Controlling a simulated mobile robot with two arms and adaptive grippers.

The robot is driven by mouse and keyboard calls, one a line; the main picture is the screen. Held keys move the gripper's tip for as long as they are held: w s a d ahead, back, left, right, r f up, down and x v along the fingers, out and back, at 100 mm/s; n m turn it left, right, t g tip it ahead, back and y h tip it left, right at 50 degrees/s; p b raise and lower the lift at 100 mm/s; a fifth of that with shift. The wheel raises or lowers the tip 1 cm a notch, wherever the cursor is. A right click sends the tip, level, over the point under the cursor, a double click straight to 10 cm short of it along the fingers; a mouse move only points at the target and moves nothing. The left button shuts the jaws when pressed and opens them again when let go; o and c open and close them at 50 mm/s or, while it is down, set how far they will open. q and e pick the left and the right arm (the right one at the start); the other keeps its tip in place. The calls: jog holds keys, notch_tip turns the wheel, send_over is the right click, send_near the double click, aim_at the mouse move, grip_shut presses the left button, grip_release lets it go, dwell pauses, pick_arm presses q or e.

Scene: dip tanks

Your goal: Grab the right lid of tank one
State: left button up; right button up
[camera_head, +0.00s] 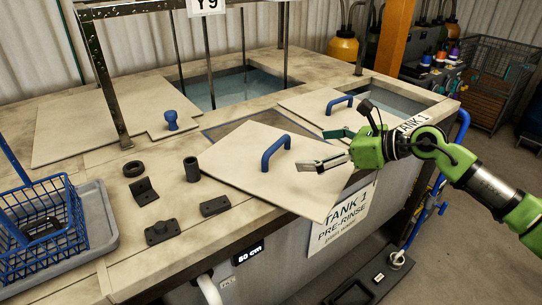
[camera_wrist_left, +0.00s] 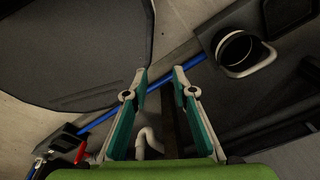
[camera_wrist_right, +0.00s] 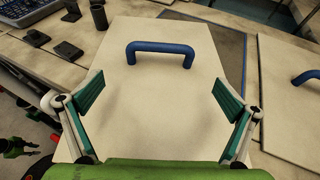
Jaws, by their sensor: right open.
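A pale lid (camera_head: 235,158) with a blue bar handle (camera_head: 276,152) lies askew over the near part of the tank top, its front corner past the edge above the TANK 1 sign (camera_head: 343,215). A second lid (camera_head: 310,106) with a blue handle (camera_head: 339,104) lies farther back to the right. My right gripper (camera_head: 318,150) is open and empty above the near lid's right part. In the right wrist view, the near lid's handle (camera_wrist_right: 160,48) is ahead, beyond my fingertips (camera_wrist_right: 160,95). My left gripper (camera_wrist_left: 160,74) is open and empty, away from the lids.
Dark loose parts (camera_head: 163,231) and a blue wire basket (camera_head: 45,222) in a grey tray are at the left. A metal frame (camera_head: 98,75) stands over the tanks. A large lid with a blue knob (camera_head: 171,119) lies back left. Open water (camera_head: 225,88) shows behind.

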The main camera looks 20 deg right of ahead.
aim_at(277, 149)
jog(key=x, duration=0.1)
jog(key=p+x, duration=0.1)
jog(key=shift+w+a+r, duration=0.1)
jog(key=shift+w+a, duration=0.2)
jog(key=shift+a, duration=0.05)
jog(key=p+x, duration=0.1)
jog(key=x, duration=0.2)
jog(key=shift+d, duration=0.1)
jog(key=shift+w+a+f, duration=0.2)
jog(key=shift+w+f, duration=0.05)
jog(key=shift+w+a+f+p, duration=0.2)
jog(key=shift+w+a+p, duration=0.35)
jog(key=shift+p, duration=0.3)
jog(key=p+x, duration=0.1)
jog(key=x, duration=0.2)
jog(key=shift+w+f, duration=0.1)
jog(key=shift+f, duration=0.05)
jog(key=shift+w+a+f, duration=0.15)
jog(key=shift+f, duration=0.05)
jog(key=shift+c, duration=1.2)
jog(key=c, duration=1.2)
pick_arm(q)
jog(key=r, duration=0.2)
jog(key=s+d+r, duration=0.1)
jog(key=r, duration=0.2)
jog(key=shift+s+d+r, duration=0.15)
jog(key=shift+d+r, duration=0.15)
pick_arm(e)
jog(key=shift+r, duration=0.25)
jog(key=shift+c, duration=0.6)
